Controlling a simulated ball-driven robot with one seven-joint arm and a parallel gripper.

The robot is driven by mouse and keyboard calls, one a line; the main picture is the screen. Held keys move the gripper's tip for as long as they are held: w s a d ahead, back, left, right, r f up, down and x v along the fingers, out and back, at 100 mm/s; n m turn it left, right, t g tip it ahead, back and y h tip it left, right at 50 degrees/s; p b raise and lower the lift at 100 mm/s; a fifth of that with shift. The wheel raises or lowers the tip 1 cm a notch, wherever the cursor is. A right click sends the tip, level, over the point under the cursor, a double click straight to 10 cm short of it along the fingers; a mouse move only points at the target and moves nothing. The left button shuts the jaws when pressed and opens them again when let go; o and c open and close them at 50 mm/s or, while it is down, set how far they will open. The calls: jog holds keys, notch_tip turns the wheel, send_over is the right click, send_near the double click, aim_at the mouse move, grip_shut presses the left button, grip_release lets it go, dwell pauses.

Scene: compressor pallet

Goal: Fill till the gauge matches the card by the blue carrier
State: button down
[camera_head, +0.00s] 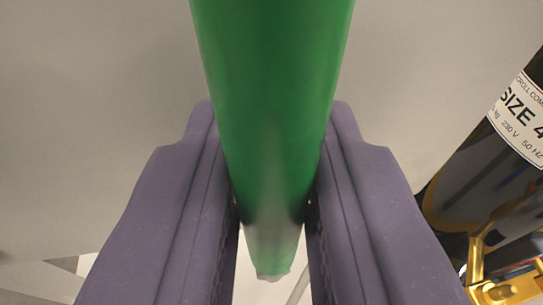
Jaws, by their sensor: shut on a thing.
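My gripper (272,215) fills the lower middle of the view, with a purple finger on each side. It is shut on a green cylinder (275,90), which runs from the top edge down between the fingers. The cylinder's lower end (272,252) looks paler and shows just past the fingers. I cannot tell from this view what the cylinder belongs to. No gauge, card or blue carrier can be seen here.
A black compressor (480,185) with a white label (522,115) reading "SIZE 4" stands at the right. Brass-coloured fittings (490,265) sit at its lower side. A plain grey surface (90,90) lies behind.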

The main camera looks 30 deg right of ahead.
jog(key=shift+f, duration=0.1)
jog(key=c, duration=1.1)
grip_release()
jog(key=shift+o, duration=0.2)
jog(key=p+v, duration=0.2)
jog(key=v, duration=0.6)
jog(key=shift+w, duration=0.15)
